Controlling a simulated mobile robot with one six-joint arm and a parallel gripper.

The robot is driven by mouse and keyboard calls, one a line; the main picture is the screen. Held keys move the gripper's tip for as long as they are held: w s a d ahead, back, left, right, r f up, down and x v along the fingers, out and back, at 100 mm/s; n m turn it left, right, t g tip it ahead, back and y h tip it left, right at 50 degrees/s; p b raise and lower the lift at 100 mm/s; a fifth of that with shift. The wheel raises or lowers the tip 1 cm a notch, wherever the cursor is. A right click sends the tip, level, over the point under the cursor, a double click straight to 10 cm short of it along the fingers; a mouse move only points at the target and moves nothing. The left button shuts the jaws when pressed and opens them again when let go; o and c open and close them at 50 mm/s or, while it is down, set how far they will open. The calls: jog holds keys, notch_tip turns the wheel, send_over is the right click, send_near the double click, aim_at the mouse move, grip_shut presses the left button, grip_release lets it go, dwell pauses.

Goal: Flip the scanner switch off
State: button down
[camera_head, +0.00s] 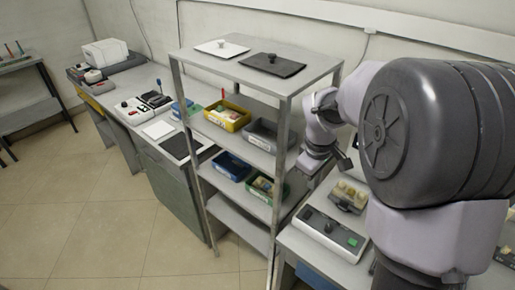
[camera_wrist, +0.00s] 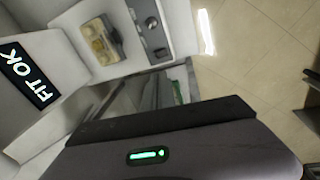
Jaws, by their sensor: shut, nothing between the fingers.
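My gripper (camera_head: 343,162) is beside the right side of the shelf rack in the head view, above the right bench, shut and empty. In the wrist view my gripper (camera_wrist: 170,125) fills the bottom as a dark body with a green light. A light grey control box (camera_head: 328,236) with a dark panel and a green button lies on the right bench, below and apart from my gripper. A pale panel with dark round controls (camera_wrist: 150,28) shows at the top of the wrist view. No label marks the scanner, and I cannot tell the switch's position.
A tray of yellowish blocks (camera_head: 348,195) sits behind the control box. The shelf rack (camera_head: 283,125) with several bins stands to the left. A "FIT OK" screen (camera_wrist: 28,72) is at left in the wrist view. The left bench holds another device (camera_head: 132,112); floor is clear in front.

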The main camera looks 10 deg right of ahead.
aim_at(308, 212)
jog(key=shift+w+d+f+n, duration=0.1)
jog(key=shift+w+f+n, duration=0.2)
jog(key=shift+f, duration=0.25)
jog(key=shift+w+d+f+n, duration=0.1)
jog(key=shift+w+f+n, duration=0.2)
jog(key=shift+f, duration=0.25)
jog(key=f+b, duration=0.2)
jog(key=f, duration=0.2)
jog(key=w+d+f+b, duration=0.1)
jog(key=f+b, duration=0.1)
jog(key=f, duration=0.3)
jog(key=f+b, duration=0.2)
jog(key=f, duration=0.3)
jog(key=shift+w+d+b, duration=0.2)
jog(key=shift+d+b, duration=0.15)
jog(key=shift+r, duration=0.1)
